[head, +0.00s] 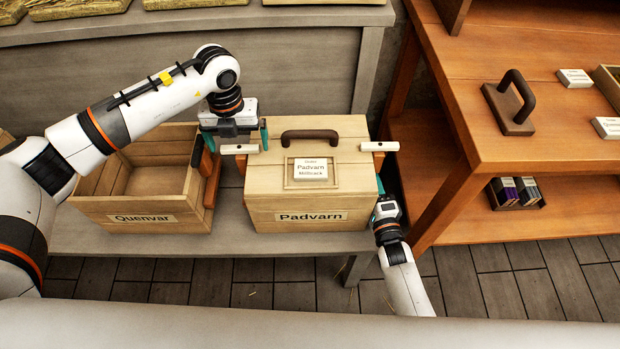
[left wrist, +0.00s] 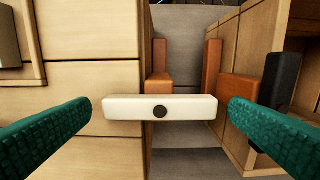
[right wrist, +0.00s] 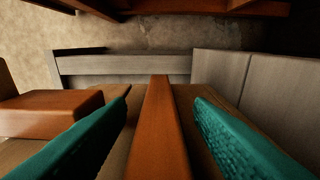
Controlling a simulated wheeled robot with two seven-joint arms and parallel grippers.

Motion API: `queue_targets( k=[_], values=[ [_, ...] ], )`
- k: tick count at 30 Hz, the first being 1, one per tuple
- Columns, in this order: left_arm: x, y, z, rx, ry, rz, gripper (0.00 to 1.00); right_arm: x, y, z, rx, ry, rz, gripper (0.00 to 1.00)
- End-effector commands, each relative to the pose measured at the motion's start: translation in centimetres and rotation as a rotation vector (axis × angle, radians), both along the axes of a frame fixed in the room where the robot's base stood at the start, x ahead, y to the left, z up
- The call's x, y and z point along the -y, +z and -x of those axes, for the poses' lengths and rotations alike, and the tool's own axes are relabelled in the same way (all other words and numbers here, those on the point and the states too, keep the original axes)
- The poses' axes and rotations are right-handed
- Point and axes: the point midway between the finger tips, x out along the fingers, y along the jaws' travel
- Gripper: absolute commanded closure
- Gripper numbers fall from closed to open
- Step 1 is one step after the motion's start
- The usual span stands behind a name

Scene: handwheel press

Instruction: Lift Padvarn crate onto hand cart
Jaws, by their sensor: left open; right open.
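The Padvarn crate (head: 310,190), pale wood with a dark top handle and a name label, stands upright on a grey bench. A white bar (head: 240,149) sticks out on its left side and another (head: 380,146) on its right. My left gripper (head: 237,138) is open above the left bar. In the left wrist view, that bar (left wrist: 160,107) lies across the gap between the open green fingers. My right gripper (head: 378,178) is open beside the crate's right side. In the right wrist view, an orange-brown bar (right wrist: 158,125) runs between its open fingers. I cannot identify a hand cart.
The open Quenvar crate (head: 150,205) stands close on the left, with a narrow gap to Padvarn. An orange-brown wooden table (head: 470,110) with a lower shelf stands at right. It bears a dark-handled block (head: 510,105) and labelled cards. Dark floor shows in front.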

Motion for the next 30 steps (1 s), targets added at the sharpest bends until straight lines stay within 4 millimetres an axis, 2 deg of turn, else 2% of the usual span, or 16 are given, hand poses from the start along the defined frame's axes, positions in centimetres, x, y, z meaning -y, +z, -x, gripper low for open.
queue_targets(
  k=[11, 18, 20, 27, 30],
  values=[
    [0.01, -0.46, 0.01, 0.0, 0.0, 0.0, 0.0, -0.1, 0.0, -0.44, 0.0, 0.0, 0.0, 0.53],
    [0.01, -0.43, 0.01, 0.0, 0.0, 0.0, 0.39, -0.1, 0.0, -0.42, 0.0, 0.0, 0.0, 0.92],
    [0.0, -0.43, 0.01, 0.0, 0.0, 0.0, 0.49, -0.1, 0.0, -0.42, 0.0, 0.0, 0.0, 1.0],
    [0.0, -0.4, 0.0, 0.0, 0.0, 0.0, 0.88, -0.09, -0.02, -0.4, -0.001, 0.001, 0.0, 1.0],
    [-0.01, -0.39, -0.01, 0.0, 0.0, 0.0, 0.91, -0.09, -0.03, -0.4, -0.001, 0.001, 0.0, 1.0]
  ],
)
